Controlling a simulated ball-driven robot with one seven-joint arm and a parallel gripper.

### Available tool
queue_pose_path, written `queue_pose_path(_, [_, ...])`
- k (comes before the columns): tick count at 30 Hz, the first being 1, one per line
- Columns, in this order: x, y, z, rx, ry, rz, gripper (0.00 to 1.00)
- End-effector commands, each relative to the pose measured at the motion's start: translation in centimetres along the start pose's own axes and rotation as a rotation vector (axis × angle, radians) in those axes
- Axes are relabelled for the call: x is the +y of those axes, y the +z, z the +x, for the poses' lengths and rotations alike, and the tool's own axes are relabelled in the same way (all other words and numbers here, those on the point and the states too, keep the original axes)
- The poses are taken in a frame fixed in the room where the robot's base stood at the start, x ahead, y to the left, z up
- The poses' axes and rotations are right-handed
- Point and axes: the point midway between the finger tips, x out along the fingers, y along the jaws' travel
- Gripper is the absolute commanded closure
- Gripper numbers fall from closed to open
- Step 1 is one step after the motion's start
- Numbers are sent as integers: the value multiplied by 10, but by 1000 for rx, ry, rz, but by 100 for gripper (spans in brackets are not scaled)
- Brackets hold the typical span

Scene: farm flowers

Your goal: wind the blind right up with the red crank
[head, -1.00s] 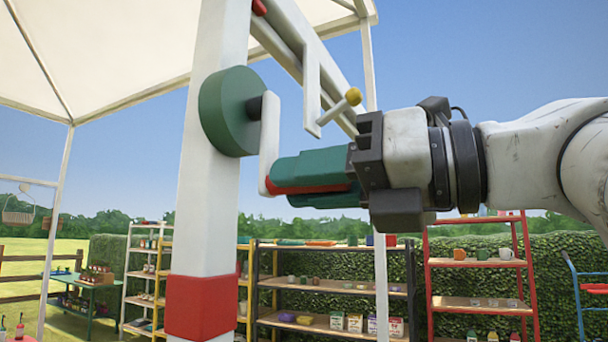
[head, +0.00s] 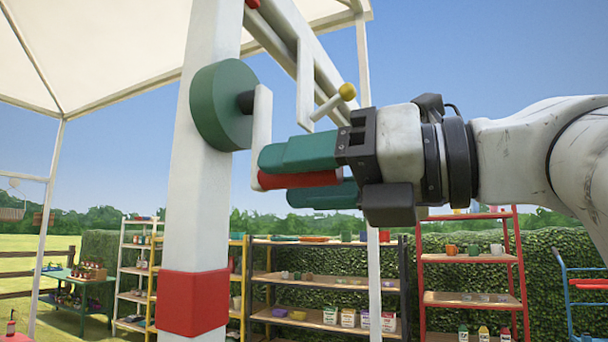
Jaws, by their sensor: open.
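The crank has a green round hub (head: 222,105) on the white post, a white arm (head: 262,130) hanging down from its dark shaft, and a red grip (head: 300,179) pointing right at the arm's lower end. My gripper (head: 290,177) is open, its green fingers above and below the red grip, with the grip between them. Whether the fingers touch the grip I cannot tell. No blind cloth is clearly recognisable in view.
The white post (head: 200,220) with a red band (head: 194,303) stands left of my gripper. Shelves (head: 330,285) and a red rack (head: 472,255) stand behind, before a hedge.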

Motion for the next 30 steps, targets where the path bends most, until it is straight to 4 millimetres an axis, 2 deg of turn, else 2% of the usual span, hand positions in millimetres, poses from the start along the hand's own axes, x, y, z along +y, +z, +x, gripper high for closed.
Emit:
queue_pose_path(5, [-1,-1,-13,-2,-2,-1,49])
queue_pose_path(18, [-2,-1,-91,-2,-2,0,49])
queue_pose_path(24, [-1,0,-106,-1,-2,0,49])
queue_pose_path(30, [-1,0,-108,0,-1,0,49])
